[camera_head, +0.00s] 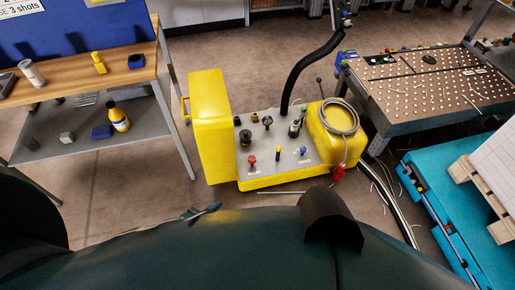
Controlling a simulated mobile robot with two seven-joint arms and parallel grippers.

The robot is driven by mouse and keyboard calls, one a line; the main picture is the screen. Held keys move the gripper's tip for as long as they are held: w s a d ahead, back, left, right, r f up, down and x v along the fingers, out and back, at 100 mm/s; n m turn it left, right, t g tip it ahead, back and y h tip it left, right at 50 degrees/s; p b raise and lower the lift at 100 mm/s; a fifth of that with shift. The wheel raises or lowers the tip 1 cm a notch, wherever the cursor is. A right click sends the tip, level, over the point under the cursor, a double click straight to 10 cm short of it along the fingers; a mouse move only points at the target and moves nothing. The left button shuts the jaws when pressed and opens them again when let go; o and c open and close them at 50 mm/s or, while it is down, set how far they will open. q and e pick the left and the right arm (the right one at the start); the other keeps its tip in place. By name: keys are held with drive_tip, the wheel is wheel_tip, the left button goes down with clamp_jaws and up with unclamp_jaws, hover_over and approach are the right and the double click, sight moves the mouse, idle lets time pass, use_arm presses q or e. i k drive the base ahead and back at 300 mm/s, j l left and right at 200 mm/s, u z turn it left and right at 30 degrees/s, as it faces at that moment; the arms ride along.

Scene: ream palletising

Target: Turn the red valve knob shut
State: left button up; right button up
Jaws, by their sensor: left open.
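The red valve knob (252,160) stands upright on the grey top panel of a yellow machine (211,125), near the panel's front left. Part of my left gripper (202,212) shows small and partly hidden at the edge of my dark body, below and left of the machine. It is open, apart from the knob, with nothing visible in it. My right gripper is not in view.
A wooden-topped bench (75,75) with a lower shelf is at left. A coiled grey hose (339,117) lies on the machine's yellow cover. A perforated table (435,85) and a blue platform (440,205) stand at right. A black hose (306,68) rises behind the panel.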

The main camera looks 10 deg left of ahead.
sight(252, 159)
drive_tip(key=k+j+u, duration=0.2)
drive_tip(key=k+u, duration=0.15)
drive_tip(key=i+l, duration=0.25)
drive_tip(key=l, duration=0.15)
drive_tip(key=i+l, duration=0.5)
drive_tip(key=l, duration=0.25)
drive_tip(key=i+l, duration=0.25)
drive_tip(key=i+j, duration=0.15)
drive_tip(key=i, duration=0.8)
drive_tip(key=j+u, duration=0.05)
